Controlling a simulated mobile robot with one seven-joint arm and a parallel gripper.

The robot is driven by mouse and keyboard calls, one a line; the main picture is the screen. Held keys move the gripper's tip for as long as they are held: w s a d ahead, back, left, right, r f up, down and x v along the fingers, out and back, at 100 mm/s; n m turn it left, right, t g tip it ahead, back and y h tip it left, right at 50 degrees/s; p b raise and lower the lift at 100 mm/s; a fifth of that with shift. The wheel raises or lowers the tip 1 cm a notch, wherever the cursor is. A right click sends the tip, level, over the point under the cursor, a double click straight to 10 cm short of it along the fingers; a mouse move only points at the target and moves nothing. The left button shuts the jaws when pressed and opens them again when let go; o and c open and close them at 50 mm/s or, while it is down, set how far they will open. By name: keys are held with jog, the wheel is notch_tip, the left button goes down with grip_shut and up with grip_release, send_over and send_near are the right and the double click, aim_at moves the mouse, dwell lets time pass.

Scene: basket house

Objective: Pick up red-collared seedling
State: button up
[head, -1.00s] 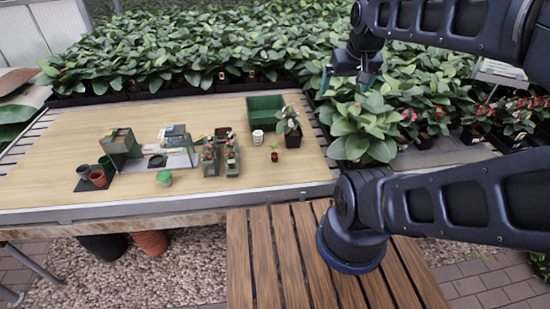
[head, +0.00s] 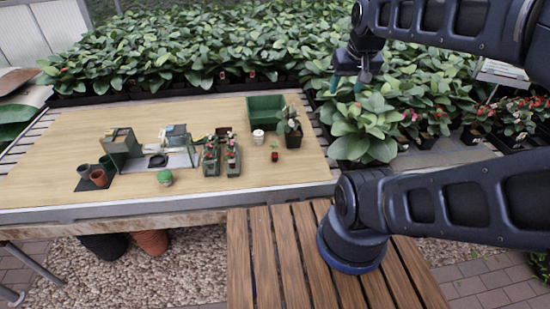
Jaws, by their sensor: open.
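A small seedling with a red base and a small green top (head: 274,154) stands on the light wood table, near the front right; it looks like the red-collared seedling. My gripper (head: 348,88) is open and empty, with teal fingertips pointing down. It hangs above the leafy plants to the right of the table, up and to the right of the seedling and well apart from it.
A potted plant (head: 292,128), a white cup (head: 258,137) and a green bin (head: 265,111) stand behind the seedling. Trays of flowering plants (head: 232,160) are to its left. A green-topped pot (head: 165,178) stands further left. Table around the seedling's front is clear.

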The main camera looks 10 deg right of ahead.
jog(key=shift+w, duration=0.1)
jog(key=n+g+h, duration=0.1)
jog(key=n+g, duration=0.4)
jog(key=n, duration=1.3)
send_over(275, 154)
notch_tip(275, 154, down, 32)
jog(key=shift+w+a+f, duration=0.15)
jog(key=shift+a+f, duration=0.35)
jog(key=shift+f, duration=0.3)
jog(key=shift+d+f, duration=0.15)
jog(key=shift+f, duration=1.5)
jog(key=shift+d+f, duration=0.15)
jog(key=shift+f, duration=1.55)
jog(key=shift+d+f, duration=0.15)
jog(key=shift+f, duration=1.5)
jog(key=shift+c, duration=0.2)
